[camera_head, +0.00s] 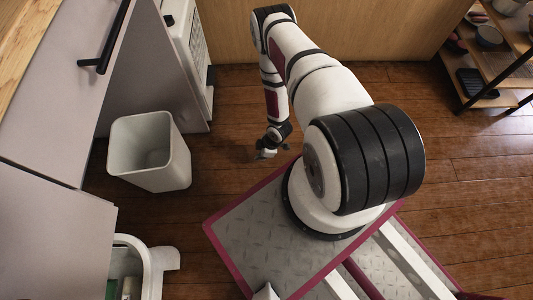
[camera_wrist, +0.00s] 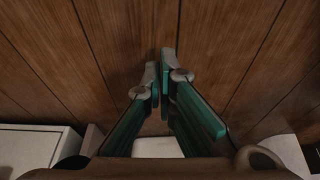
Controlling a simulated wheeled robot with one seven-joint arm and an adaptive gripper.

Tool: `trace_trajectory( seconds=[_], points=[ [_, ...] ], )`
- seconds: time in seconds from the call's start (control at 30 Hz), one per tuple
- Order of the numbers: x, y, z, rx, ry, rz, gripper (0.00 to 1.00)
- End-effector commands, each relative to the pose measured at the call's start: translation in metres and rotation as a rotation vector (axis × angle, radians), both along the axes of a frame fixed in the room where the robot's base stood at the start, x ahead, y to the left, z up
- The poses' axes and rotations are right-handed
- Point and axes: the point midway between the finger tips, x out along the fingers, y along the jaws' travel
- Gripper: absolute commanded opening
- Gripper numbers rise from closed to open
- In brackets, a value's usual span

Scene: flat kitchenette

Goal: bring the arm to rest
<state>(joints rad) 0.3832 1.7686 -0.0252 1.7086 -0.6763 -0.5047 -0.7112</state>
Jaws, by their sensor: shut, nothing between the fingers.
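My gripper (camera_head: 267,152) hangs at the end of my white and black arm in the head view, low over the wooden floor, between the white bin and my base. In the wrist view my gripper (camera_wrist: 160,72) shows two green-sided fingers with grey tips drawn together. Nothing is between them. The dark wooden floor (camera_wrist: 115,45) fills most of the wrist view beyond the fingertips.
An open white bin (camera_head: 178,166) stands left of my gripper. Grey cabinets (camera_head: 45,100) with a black handle line the left side. A white container (camera_head: 160,258) sits at lower left. A shelf rack (camera_head: 490,62) stands at upper right. The floor (camera_head: 470,175) at right is clear.

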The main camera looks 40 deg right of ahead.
Motion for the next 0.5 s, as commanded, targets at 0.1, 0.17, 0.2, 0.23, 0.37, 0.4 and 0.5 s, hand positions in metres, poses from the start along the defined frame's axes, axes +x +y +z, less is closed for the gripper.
trace_trajectory(
  seconds=[0.1,0.17,0.2,0.23,0.37,0.4,0.5],
  points=[
    [-0.004,-0.014,-0.001,0.001,-0.001,-0.003,0.00],
    [-0.005,-0.019,-0.001,0.002,0.000,-0.001,0.00],
    [-0.005,-0.021,-0.001,0.003,0.000,-0.002,0.00],
    [-0.006,-0.023,-0.001,0.003,0.000,-0.002,0.00],
    [-0.006,-0.025,0.000,0.003,0.000,0.002,0.00],
    [-0.006,-0.025,0.000,0.003,0.000,0.002,0.00],
    [-0.006,-0.025,0.000,0.003,0.000,0.002,0.00]
  ],
)
